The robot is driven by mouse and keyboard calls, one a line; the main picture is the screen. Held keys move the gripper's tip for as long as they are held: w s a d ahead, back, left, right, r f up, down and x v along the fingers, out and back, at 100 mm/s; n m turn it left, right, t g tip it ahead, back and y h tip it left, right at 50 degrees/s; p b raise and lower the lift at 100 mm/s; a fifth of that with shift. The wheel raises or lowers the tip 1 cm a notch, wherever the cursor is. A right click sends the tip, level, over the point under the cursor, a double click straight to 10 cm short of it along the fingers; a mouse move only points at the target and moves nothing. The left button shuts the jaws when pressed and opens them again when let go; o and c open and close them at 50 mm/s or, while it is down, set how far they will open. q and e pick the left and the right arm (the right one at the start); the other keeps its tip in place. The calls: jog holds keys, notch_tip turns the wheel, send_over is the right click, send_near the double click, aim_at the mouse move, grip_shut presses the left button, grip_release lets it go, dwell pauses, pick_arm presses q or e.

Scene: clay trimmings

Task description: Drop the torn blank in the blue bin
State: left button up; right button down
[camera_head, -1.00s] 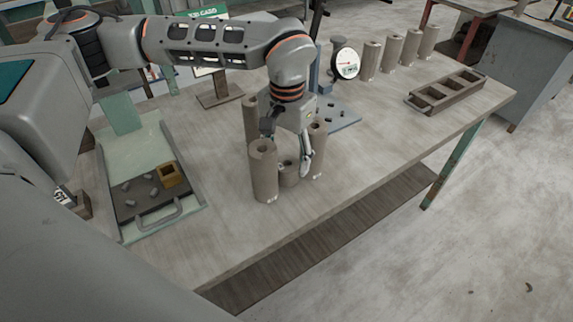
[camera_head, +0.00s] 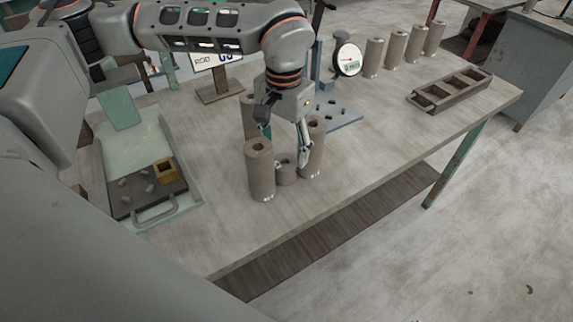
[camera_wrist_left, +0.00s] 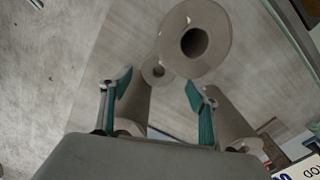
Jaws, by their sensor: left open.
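A short clay cylinder (camera_head: 286,173), which looks like the torn blank, stands upright among taller cylinders; any tear is too small to make out. It also shows in the left wrist view (camera_wrist_left: 154,71). A tall hollow cylinder (camera_head: 262,178) stands beside it at the front left, another (camera_head: 314,155) at its right, and a third (camera_head: 248,112) behind. My left gripper (camera_head: 285,146) is open and empty above this cluster, pointing down. In the left wrist view its fingers (camera_wrist_left: 158,88) are spread apart. I make out no blue bin. My right gripper is not in view.
A tray (camera_head: 192,190) with a dark plate, small lumps and a yellowish block lies at the left. A dial gauge (camera_head: 348,60) stands behind. Several tall cylinders (camera_head: 395,47) line the back. A compartmented wooden rack (camera_head: 428,103) lies at the right. The table's front right is clear.

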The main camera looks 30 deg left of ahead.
aim_at(285, 165)
pick_arm(q)
jog(key=shift+s+f, duration=0.15)
jog(key=shift+f, duration=0.35)
notch_tip(285, 165, down, 4)
jog(key=shift+s+d+f, duration=0.1)
jog(key=shift+f, duration=0.3)
jog(key=c, duration=1.5)
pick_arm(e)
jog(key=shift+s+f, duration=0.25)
pick_arm(q)
jog(key=shift+r, duration=0.1)
